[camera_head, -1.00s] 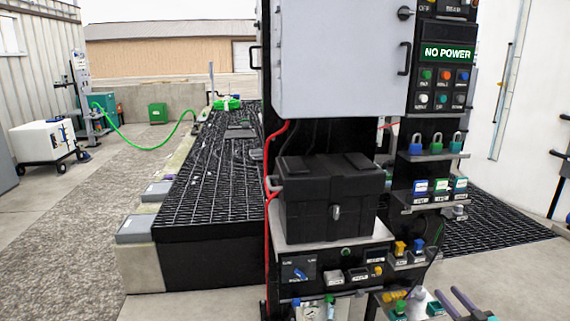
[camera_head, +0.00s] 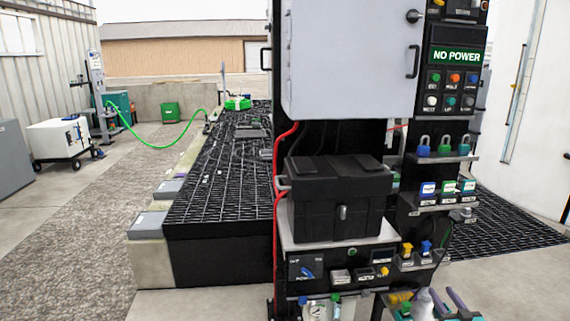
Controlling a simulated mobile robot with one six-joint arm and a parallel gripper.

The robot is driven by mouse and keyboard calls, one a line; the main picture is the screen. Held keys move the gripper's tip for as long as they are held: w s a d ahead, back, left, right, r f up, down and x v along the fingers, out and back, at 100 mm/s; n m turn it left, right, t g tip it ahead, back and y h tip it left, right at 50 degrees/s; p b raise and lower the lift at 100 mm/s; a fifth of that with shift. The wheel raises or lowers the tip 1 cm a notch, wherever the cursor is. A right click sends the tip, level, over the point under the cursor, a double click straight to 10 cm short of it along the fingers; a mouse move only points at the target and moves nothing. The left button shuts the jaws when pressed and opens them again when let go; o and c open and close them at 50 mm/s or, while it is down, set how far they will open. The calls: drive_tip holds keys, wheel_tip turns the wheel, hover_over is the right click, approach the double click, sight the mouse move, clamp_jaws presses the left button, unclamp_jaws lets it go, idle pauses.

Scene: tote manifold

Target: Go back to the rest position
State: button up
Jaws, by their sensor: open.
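My gripper and arm do not show in this view. The task names no object. Straight ahead stands a black equipment stand with a grey cabinet (camera_head: 350,60) and a black case (camera_head: 338,195) on a shelf below it. The case lid is shut. A control panel (camera_head: 455,85) with a green "NO POWER" sign and several coloured buttons is at the cabinet's right.
Tools with purple and teal handles (camera_head: 460,304) show at the lower right edge. Black grating (camera_head: 215,190) lies behind. A white wheeled box (camera_head: 60,140) stands left. Gravel ground (camera_head: 75,235) at left looks clear.

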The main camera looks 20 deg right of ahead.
drive_tip(key=w+a+f+m+g+h+p, duration=0.15)
drive_tip(key=w+a+f+g, duration=0.35)
drive_tip(key=w+a+f, duration=0.5)
drive_tip(key=w+a+f+g+y+p, duration=0.1)
drive_tip(key=a+f+g, duration=0.2)
drive_tip(key=a+f, duration=0.45)
drive_tip(key=w+a+f+g+y+p, duration=0.15)
drive_tip(key=a+f, duration=0.35)
drive_tip(key=a, duration=0.5)
drive_tip(key=s+a+f+n+g+y, duration=0.1)
drive_tip(key=s+a+f+g, duration=0.15)
drive_tip(key=a, duration=0.35)
drive_tip(key=s+a+f+g+y, duration=0.1)
drive_tip(key=s+a+f+y, duration=0.15)
drive_tip(key=a, duration=0.35)
drive_tip(key=s+a+n+g+y+p, duration=0.1)
drive_tip(key=s+a+g, duration=0.3)
drive_tip(key=s+a, duration=0.6)
drive_tip(key=s+a+n+g+y+p, duration=0.2)
drive_tip(key=s+a+n+g, duration=0.2)
drive_tip(key=s+a, duration=0.5)
drive_tip(key=a, duration=0.6)
drive_tip(key=shift+s+f+g, duration=0.3)
drive_tip(key=shift+s+f, duration=0.05)
drive_tip(key=shift+f, duration=0.05)
drive_tip(key=shift+n, duration=0.25)
